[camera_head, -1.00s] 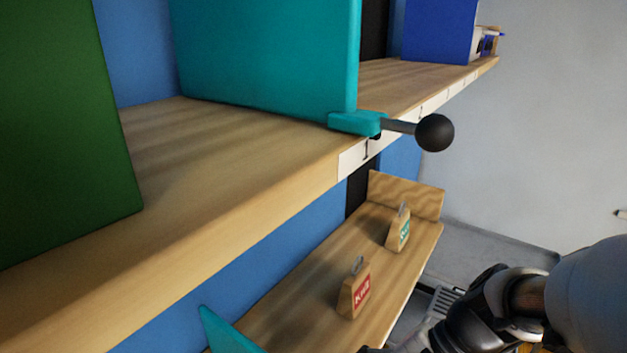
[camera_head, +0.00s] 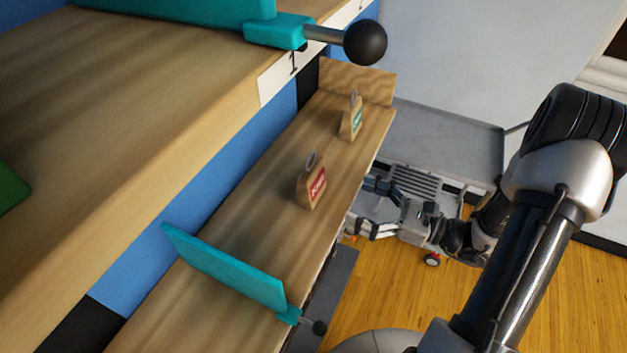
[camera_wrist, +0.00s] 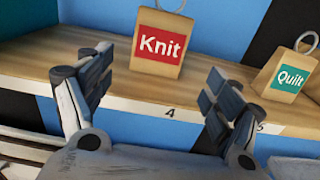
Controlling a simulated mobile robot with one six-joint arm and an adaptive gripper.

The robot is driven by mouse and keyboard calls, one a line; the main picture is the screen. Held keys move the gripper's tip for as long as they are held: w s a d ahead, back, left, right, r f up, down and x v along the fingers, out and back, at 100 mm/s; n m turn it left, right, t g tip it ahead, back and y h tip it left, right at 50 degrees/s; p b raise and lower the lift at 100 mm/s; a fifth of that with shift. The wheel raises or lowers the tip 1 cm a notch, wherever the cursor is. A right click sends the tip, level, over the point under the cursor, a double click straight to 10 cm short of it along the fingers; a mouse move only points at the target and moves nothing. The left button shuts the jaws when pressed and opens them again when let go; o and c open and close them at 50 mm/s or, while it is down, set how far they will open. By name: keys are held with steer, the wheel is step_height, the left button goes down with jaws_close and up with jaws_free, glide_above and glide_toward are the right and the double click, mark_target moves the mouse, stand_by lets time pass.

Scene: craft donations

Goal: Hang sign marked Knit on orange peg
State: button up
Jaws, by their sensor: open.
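The sign marked Knit (camera_head: 312,186) is a wooden block with a red label and a metal loop on top, upright on the lower shelf. It also shows in the wrist view (camera_wrist: 160,44), between and beyond my open fingers. My gripper (camera_head: 372,205) is open and empty in front of the shelf edge, apart from the sign; its spread fingers also show in the wrist view (camera_wrist: 150,102). A similar sign marked Quilt (camera_wrist: 288,78) with a teal label stands to the right, farther along the shelf in the head view (camera_head: 351,122). No orange peg is clearly visible.
The lower wooden shelf (camera_head: 262,225) has a teal divider (camera_head: 225,268) near the signs. The upper shelf (camera_head: 150,110) overhangs it, with a teal divider clamp and black knob (camera_head: 365,42) sticking out. A wheeled cart (camera_head: 410,182) stands on the floor beyond my gripper.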

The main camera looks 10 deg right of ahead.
mark_target(317, 176)
steer(key=x, duration=1.2)
steer(key=shift+a, duration=0.1)
steer(key=shift+c, duration=0.2)
steer(key=c, duration=0.8)
steer(key=shift+o, duration=0.2)
steer(key=shift+r+p, duration=1.05)
steer(key=shift+r, duration=0.5)
steer(key=v, duration=1.6)
